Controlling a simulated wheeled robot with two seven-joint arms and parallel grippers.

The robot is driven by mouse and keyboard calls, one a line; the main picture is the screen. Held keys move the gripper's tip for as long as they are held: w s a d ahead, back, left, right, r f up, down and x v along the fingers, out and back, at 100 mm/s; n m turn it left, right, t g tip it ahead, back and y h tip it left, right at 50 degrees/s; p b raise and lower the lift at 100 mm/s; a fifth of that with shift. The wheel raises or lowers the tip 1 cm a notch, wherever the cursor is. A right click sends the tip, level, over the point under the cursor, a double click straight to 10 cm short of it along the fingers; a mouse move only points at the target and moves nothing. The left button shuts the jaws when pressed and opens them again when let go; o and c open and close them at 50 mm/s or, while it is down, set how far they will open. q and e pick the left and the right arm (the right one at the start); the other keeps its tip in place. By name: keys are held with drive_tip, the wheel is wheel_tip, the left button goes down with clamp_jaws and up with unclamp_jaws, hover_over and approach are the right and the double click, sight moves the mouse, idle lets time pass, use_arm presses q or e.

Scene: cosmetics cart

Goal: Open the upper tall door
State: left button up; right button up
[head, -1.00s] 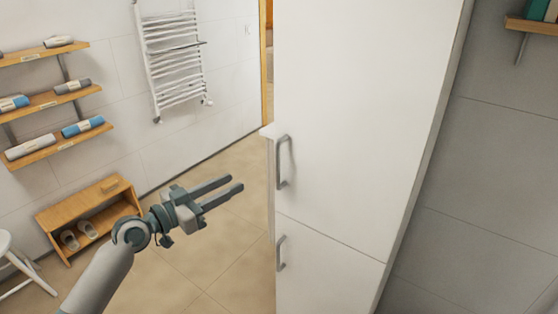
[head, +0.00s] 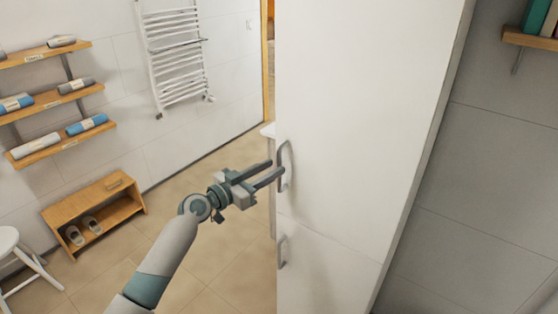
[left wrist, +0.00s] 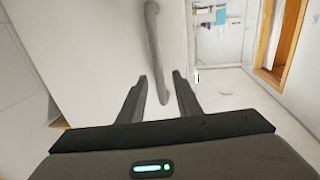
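The upper tall door (head: 355,110) is a plain white panel on the tall cabinet and looks shut, flush with the lower door (head: 325,262). Its grey bar handle (head: 289,160) stands upright near the door's left edge. My left gripper (head: 278,172) is open and empty, with its fingertips close to the lower part of this handle. In the left wrist view, the handle (left wrist: 153,45) runs down between the two spread fingers of the left gripper (left wrist: 160,77). I cannot tell whether they touch it. My right gripper is out of view.
The lower door has its own grey handle (head: 282,251). A grey tiled wall (head: 475,200) is to the right of the cabinet. On the left are wooden shelves with rolled towels, a towel rail (head: 175,60), a shoe bench (head: 95,212) and a white stool (head: 22,255). The floor between is free.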

use_arm(q)
drive_tip(key=shift+p+x, duration=0.35)
drive_tip(key=shift+x, duration=1.55)
clamp_jaws()
